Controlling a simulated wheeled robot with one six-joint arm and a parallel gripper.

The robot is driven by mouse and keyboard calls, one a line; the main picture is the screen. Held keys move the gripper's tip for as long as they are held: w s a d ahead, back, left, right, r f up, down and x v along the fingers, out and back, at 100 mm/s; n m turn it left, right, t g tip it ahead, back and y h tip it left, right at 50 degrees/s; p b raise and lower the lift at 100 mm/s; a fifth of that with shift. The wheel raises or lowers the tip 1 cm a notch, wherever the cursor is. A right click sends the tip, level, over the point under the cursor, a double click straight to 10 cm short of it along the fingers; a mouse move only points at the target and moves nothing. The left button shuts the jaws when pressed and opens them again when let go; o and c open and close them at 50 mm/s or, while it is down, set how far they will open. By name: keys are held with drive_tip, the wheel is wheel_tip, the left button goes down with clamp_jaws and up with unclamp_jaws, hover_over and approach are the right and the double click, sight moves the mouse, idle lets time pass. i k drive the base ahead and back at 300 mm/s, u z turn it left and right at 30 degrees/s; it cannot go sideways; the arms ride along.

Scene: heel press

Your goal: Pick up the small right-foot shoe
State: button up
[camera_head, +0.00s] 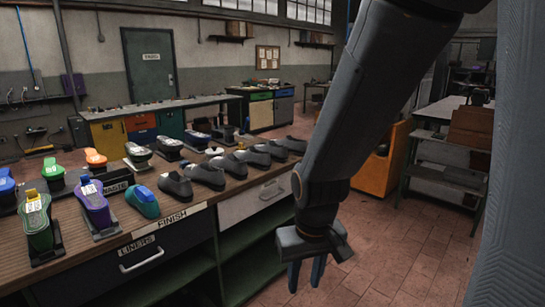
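Several dark grey shoes stand in a row on the wooden bench top (190,205), from a near one (176,187) to a far one (293,144) close to my arm. Their sizes look much alike, and I cannot tell which is the small right-foot shoe. My gripper (307,273) hangs pointing down in front of the bench, right of the row and below the top's level in the picture. Its two fingers are apart with nothing between them. It touches no shoe.
Coloured shoe forms, among them green (38,220), purple (92,203) and orange (95,158), stand left on the bench. Drawers and open shelves (262,248) lie below. An orange cabinet (375,170) stands behind my arm. The tiled floor at right is clear.

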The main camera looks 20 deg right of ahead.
sight(278, 151)
drive_tip(key=z, duration=0.5)
drive_tip(key=i, duration=0.6)
drive_tip(key=z, duration=0.6)
drive_tip(key=i, duration=1.3)
drive_tip(key=u, duration=0.95)
drive_tip(key=i, duration=0.4)
drive_tip(key=u, duration=0.4)
